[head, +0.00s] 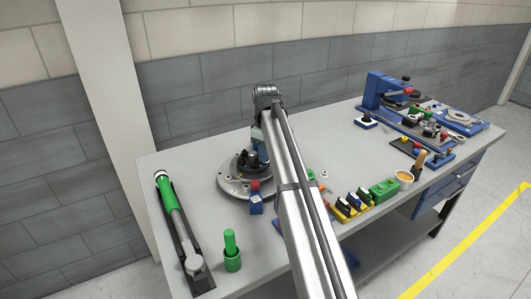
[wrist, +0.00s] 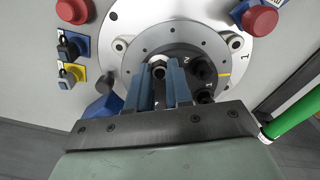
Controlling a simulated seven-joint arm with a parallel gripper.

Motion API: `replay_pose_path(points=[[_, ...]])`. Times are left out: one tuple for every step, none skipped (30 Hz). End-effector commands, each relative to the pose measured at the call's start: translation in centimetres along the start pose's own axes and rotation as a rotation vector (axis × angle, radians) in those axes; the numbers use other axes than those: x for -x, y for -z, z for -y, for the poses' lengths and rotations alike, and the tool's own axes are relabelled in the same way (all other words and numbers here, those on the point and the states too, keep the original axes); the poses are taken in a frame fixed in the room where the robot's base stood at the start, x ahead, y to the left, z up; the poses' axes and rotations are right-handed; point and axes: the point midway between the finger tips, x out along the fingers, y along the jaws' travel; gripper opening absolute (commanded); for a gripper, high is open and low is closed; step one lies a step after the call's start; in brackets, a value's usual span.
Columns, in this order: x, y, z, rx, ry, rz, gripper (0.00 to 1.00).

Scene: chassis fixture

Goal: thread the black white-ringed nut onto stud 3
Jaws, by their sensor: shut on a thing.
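In the wrist view my gripper (wrist: 160,74) is shut on a small ring-shaped part, which I take to be the white-ringed nut (wrist: 158,66); its light ring shows between the blue fingertips. It is over the dark hub of the round chassis fixture (wrist: 125,22). Black studs or nuts (wrist: 203,70) stand on the hub to the right of the fingers, near a printed 2. Stud 3 cannot be made out, and whether the nut touches a stud cannot be told.
Red-topped knobs (wrist: 260,18) stand by the fixture's edge. Small blue and yellow switch blocks (wrist: 71,74) lie to the left in the wrist view.

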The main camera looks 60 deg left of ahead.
Motion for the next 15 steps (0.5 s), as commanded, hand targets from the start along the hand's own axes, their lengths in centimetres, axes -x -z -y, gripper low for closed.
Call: replay_pose_path(points=[[0.01,0.02,-0.02,-0.027,-0.001,0.0,0.0],[0.01,0.02,-0.02,-0.041,-0.001,0.0,0.0],[0.01,0.02,-0.03,-0.054,-0.001,0.0,0.0],[0.01,0.03,-0.04,-0.061,-0.002,0.0,0.0],[0.01,0.03,-0.06,-0.064,-0.002,0.0,0.0],[0.01,0.04,-0.07,-0.065,-0.002,0.0,0.0],[0.01,0.04,-0.08,-0.065,-0.002,0.0,0.0],[0.01,0.05,-0.09,-0.065,-0.003,-0.001,0.0],[0.01,0.05,-0.11,-0.064,-0.003,-0.001,0.0],[0.02,0.06,-0.12,-0.064,-0.003,-0.001,0.2],[0.02,0.06,-0.13,-0.064,-0.003,-0.001,0.23],[0.02,0.06,-0.12,-0.064,-0.003,-0.001,0.27],[0.02,0.05,-0.12,-0.064,-0.003,-0.001,0.3],[0.02,0.05,-0.11,-0.063,-0.003,-0.001,0.33],[0.01,0.05,-0.1,-0.063,-0.002,-0.001,0.37]])
